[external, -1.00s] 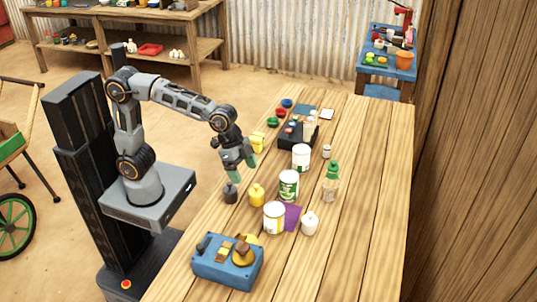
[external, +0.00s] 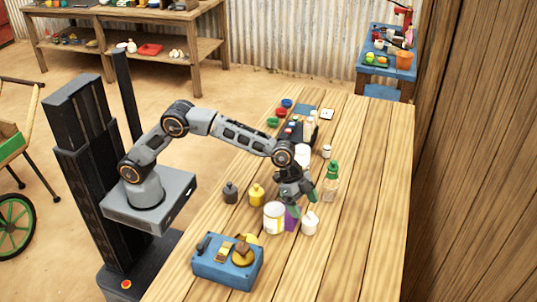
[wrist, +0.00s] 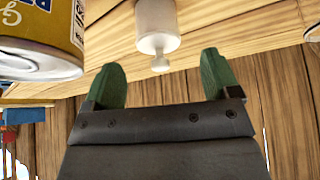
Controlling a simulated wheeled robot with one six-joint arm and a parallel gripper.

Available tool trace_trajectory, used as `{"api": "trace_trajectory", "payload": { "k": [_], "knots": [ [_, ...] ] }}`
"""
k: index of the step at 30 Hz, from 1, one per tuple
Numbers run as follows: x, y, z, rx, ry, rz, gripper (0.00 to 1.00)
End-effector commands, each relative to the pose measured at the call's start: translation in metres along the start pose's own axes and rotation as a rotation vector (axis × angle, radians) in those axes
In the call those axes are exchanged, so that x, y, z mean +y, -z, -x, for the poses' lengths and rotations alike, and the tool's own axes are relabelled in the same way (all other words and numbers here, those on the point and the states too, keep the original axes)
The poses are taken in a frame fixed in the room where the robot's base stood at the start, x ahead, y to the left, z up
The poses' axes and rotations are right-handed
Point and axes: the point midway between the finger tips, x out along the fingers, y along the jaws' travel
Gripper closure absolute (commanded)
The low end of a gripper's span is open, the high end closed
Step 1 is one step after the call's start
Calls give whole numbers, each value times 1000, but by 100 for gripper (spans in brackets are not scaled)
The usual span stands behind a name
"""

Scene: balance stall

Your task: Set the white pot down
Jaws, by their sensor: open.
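The white pot (external: 309,223) stands upright on the wooden table, at the right edge of a purple mat (external: 291,219). In the wrist view the pot (wrist: 157,27) appears upside down, with its small knob toward my gripper. My gripper (external: 294,208) is open and hangs just above and behind the pot in the external view. In the wrist view my green fingertips (wrist: 158,68) lie either side of the knob's line, and nothing is seen held. Whether a finger touches the pot cannot be told.
A green-capped bottle (external: 331,183) stands to the right. A yellow bottle (external: 256,195), a dark weight (external: 230,193) and a blue balance (external: 225,272) are left. The right table side is clear.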

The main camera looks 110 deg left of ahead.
Motion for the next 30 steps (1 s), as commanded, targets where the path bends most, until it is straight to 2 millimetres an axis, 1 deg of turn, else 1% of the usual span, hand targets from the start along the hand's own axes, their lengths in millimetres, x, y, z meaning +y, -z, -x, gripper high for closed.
{"api": "trace_trajectory", "payload": {
  "k": [1,8,15,18,22,28,30],
  "knots": [
    [0,0,-5,-1,-1,0,18],
    [1,0,-18,-2,-1,0,18],
    [2,0,-50,-2,-1,1,18],
    [2,0,-58,-1,0,1,18],
    [2,0,-62,0,0,1,18],
    [2,0,-63,0,0,0,18],
    [2,0,-63,0,0,0,25]
  ]
}}
